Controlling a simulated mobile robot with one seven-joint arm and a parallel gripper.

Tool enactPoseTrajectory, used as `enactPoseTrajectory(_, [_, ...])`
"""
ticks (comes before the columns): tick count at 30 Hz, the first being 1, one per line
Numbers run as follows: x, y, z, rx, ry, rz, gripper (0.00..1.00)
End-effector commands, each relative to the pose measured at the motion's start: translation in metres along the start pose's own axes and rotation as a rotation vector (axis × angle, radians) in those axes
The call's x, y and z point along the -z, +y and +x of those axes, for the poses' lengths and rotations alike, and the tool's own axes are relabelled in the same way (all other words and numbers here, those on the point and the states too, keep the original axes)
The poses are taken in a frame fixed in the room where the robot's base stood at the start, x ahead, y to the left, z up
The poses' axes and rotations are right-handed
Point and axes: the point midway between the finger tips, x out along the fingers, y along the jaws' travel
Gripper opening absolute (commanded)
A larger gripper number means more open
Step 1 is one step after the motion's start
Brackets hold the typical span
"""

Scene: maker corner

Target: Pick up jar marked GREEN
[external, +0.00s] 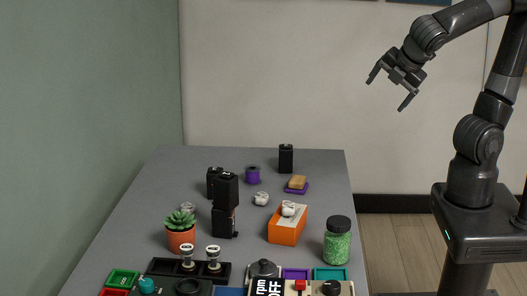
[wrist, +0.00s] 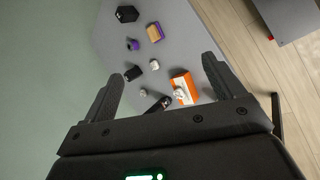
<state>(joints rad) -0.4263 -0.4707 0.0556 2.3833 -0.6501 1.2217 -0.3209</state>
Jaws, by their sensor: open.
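A clear jar with a black lid and green granules inside (external: 338,246) stands upright near the right edge of the grey table (external: 130,215). I cannot read a label on it. My gripper (external: 386,94) is open and empty, high in the air above and beyond the table's far right corner, well away from the jar. In the wrist view my gripper (wrist: 163,68) shows its two fingers spread with nothing between them close up. I cannot make out the jar in the wrist view.
An orange-and-white box (external: 285,231) stands left of the jar. Stacked black blocks (external: 226,192) and a potted plant (external: 181,240) stand further left. Colored trays and a control panel (external: 318,287) line the near edge. A purple spool (external: 253,175) and black block (external: 286,158) stand at the back.

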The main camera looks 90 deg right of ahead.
Motion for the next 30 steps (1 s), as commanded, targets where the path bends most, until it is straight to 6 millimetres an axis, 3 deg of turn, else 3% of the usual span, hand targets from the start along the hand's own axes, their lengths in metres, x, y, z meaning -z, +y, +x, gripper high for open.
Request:
enactPoseTrajectory(5, [0.043, 0.010, -0.013, -0.244, -0.131, -0.461, 0.86])
enactPoseTrajectory(11, [0.107, 0.011, -0.051, -0.576, -0.272, -0.903, 0.86])
enactPoseTrajectory(16, [0.163, -0.009, -0.096, -0.871, -0.378, -1.182, 0.86])
enactPoseTrajectory(20, [0.202, -0.037, -0.134, -1.100, -0.450, -1.339, 0.86])
enactPoseTrajectory(30, [0.229, -0.098, -0.040, -1.098, -0.462, -1.345, 0.86])
